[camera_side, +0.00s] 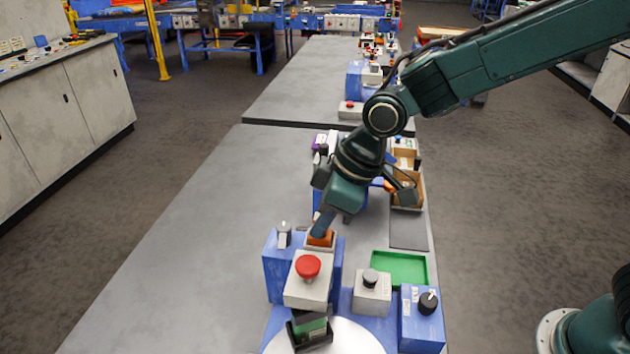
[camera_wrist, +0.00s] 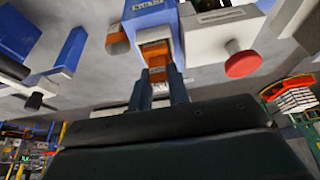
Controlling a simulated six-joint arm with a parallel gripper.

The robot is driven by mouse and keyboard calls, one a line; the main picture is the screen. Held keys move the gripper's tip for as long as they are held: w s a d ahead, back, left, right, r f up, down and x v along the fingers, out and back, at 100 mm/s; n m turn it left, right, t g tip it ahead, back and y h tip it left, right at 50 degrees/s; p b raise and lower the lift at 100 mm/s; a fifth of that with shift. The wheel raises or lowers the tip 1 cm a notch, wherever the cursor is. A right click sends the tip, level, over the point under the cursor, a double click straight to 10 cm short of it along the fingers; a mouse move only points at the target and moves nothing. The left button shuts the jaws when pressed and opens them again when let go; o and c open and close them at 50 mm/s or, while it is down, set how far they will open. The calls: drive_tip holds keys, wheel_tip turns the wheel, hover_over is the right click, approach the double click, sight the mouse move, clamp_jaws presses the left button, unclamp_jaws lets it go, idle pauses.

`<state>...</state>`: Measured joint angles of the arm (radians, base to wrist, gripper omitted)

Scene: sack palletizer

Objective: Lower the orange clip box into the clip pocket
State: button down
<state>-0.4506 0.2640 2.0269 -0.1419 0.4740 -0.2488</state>
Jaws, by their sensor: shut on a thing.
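The orange clip box (camera_side: 320,238) is low behind the red-button housing in the side view. It also shows in the wrist view (camera_wrist: 156,74), between the two fingers. My gripper (camera_side: 321,226) is shut on it, pointing down; its fingers also show in the wrist view (camera_wrist: 161,88). A pale-rimmed opening on the blue fixture, which looks like the clip pocket (camera_wrist: 153,33), lies right at the box's far end. I cannot tell how far the box is inside it. The housing hides the box's lower part in the side view.
The red button (camera_side: 308,266) stands close in front of my gripper. A grey knob switch (camera_side: 283,236) is just left. A grey knob box (camera_side: 371,292), green tray (camera_side: 400,268) and blue knob box (camera_side: 421,318) are to the right. The table's left side is clear.

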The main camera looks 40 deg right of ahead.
drive_tip(key=shift+f, duration=0.1)
idle(0.4)
drive_tip(key=c, duration=1.3)
unclamp_jaws()
drive_tip(key=shift+o, duration=0.2)
drive_tip(key=shift+r, duration=4)
